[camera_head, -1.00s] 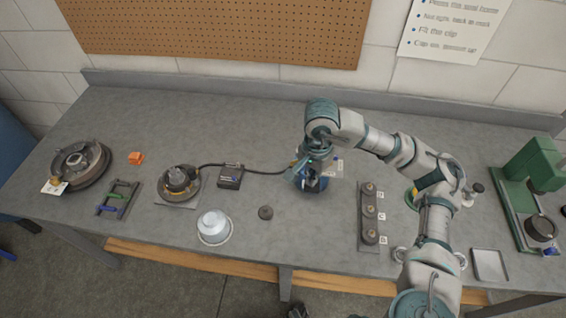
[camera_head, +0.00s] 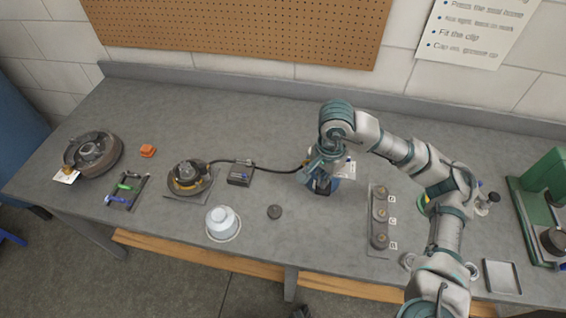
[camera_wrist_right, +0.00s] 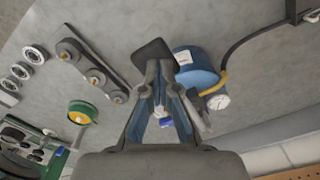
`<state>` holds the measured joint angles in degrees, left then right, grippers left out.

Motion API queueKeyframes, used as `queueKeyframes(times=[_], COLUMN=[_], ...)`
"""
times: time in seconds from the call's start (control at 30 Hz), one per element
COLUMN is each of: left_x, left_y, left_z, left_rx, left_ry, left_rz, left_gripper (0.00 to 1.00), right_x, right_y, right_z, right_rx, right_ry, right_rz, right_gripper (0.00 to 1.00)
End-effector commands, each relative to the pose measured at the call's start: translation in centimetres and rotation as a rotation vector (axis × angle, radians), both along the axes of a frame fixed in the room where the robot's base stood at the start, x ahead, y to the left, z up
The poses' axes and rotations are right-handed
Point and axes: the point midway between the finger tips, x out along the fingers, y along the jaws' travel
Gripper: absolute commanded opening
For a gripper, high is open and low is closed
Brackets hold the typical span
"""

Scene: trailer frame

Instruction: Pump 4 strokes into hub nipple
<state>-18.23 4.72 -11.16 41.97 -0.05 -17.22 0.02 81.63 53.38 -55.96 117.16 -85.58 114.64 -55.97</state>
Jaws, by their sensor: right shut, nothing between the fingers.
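The hub (camera_head: 186,180) sits on a flat plate at the left-middle of the bench; its nipple is too small to make out. A dark hose (camera_head: 272,170) runs from the hub, past a small dark box, to the blue pump (camera_wrist_right: 196,68). In the right wrist view the pump has a round white gauge (camera_wrist_right: 218,101) and a yellow fitting. My right gripper (camera_head: 322,186) is down at the pump, partly covering it in the head view. It is shut and empty. A dark block (camera_wrist_right: 155,54) lies at its fingertips; whether they touch is unclear. My left gripper is out of view.
A holder with several round pieces (camera_head: 380,215) stands right of the pump. A green press (camera_head: 540,200) and tray (camera_head: 502,277) are at right.

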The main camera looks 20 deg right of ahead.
Motion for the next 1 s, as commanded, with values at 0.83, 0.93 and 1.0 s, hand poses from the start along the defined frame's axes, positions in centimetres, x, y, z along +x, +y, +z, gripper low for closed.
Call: queueKeyframes(times=[0.83, 0.93, 1.0], left_x=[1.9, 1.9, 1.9], left_y=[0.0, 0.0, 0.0], left_z=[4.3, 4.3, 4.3], left_rx=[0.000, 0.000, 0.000], left_ry=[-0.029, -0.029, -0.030], left_rz=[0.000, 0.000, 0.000], left_gripper=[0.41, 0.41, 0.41], right_x=[0.7, 0.7, 0.7], right_y=[-0.5, -0.5, -0.5], right_z=[5.4, 5.4, 5.4], right_rx=[0.000, 0.000, 0.000], right_ry=[0.001, 0.001, 0.001], right_rz=[0.000, 0.000, 0.000], right_gripper=[0.00, 0.00, 0.00])
